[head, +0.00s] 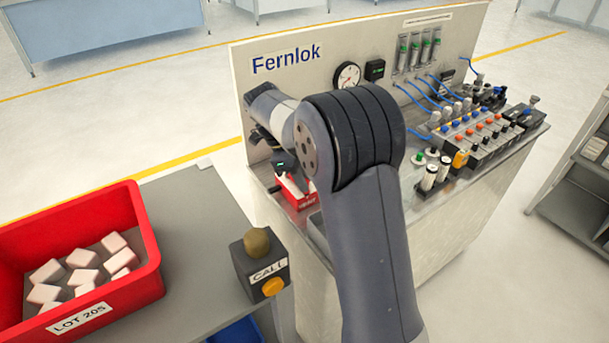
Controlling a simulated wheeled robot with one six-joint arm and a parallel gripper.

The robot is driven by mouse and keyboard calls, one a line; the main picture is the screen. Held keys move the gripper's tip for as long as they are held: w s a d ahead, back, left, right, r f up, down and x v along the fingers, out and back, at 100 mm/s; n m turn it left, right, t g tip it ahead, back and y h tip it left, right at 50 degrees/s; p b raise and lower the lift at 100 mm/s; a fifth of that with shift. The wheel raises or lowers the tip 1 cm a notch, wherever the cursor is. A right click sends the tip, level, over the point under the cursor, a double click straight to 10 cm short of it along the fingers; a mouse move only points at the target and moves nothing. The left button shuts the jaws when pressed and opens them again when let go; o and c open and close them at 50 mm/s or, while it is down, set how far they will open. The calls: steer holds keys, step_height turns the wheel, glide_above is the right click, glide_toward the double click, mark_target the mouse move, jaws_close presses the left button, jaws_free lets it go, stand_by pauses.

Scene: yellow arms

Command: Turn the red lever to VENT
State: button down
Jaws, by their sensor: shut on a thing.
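A red part (289,195), which I take to be the red lever with its mount, sits at the left end of the metal bench, below the Fernlok panel. A small label on it is too small to read. My gripper (293,184) reaches down to this red part from above and is shut on it. The fingers and my arm cover much of the lever, so its exact angle and any VENT mark cannot be made out.
A grey table holds a red LOT 205 bin (150,240) of pale blocks and a CALL box (262,265). The Fernlok panel (285,85) rises behind the lever. Valves, blue tubes (425,92) and vials (430,177) crowd the bench to the right.

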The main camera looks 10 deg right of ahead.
stand_by(0.4)
steer(key=c, duration=1.3)
jaws_free()
steer(key=shift+a, duration=0.1)
steer(key=v, duration=1)
steer(key=shift+a+r+p, duration=0.1)
steer(key=shift+r+p, duration=0.25)
steer(key=shift+r, duration=0.05)
steer(key=shift+o, duration=0.6)
